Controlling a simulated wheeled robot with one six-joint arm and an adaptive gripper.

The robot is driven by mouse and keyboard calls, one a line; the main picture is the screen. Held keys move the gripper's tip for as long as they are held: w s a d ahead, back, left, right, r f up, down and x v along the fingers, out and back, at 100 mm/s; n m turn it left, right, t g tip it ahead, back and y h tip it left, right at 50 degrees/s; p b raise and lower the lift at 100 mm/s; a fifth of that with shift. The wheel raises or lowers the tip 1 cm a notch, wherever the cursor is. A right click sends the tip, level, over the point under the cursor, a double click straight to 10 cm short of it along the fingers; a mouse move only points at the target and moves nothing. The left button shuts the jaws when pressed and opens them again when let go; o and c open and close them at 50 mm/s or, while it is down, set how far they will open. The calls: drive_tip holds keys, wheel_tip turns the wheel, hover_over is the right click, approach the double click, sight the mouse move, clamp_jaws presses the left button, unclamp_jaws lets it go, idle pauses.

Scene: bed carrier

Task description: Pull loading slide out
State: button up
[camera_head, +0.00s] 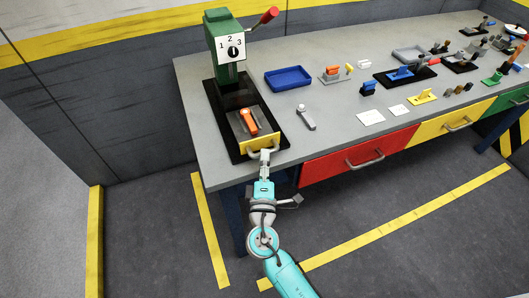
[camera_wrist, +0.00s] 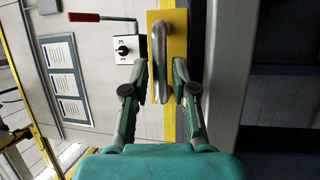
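The loading slide (camera_head: 259,143) has a yellow front plate with a grey bar handle (camera_head: 263,153). It sits on a black base at the left end of the workbench, below a green press (camera_head: 226,50) with a red-tipped lever. An orange part (camera_head: 249,121) lies on the slide. My gripper (camera_head: 265,163) is at the handle, in front of the yellow plate. In the wrist view, the yellow plate (camera_wrist: 177,25) and handle (camera_wrist: 159,62) show ahead. The fingers of my gripper (camera_wrist: 160,70) are open, one on each side of the handle, with visible gaps.
A blue tray (camera_head: 288,78) and a small grey tool (camera_head: 306,117) lie right of the press base on the workbench (camera_head: 215,170). A red drawer (camera_head: 355,160) and a yellow drawer (camera_head: 445,128) are under the top. The floor in front is clear.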

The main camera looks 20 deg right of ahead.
drive_tip(key=shift+x, duration=1.15)
clamp_jaws()
drive_tip(key=shift+s, duration=1.05)
unclamp_jaws()
drive_tip(key=shift+s, duration=0.1)
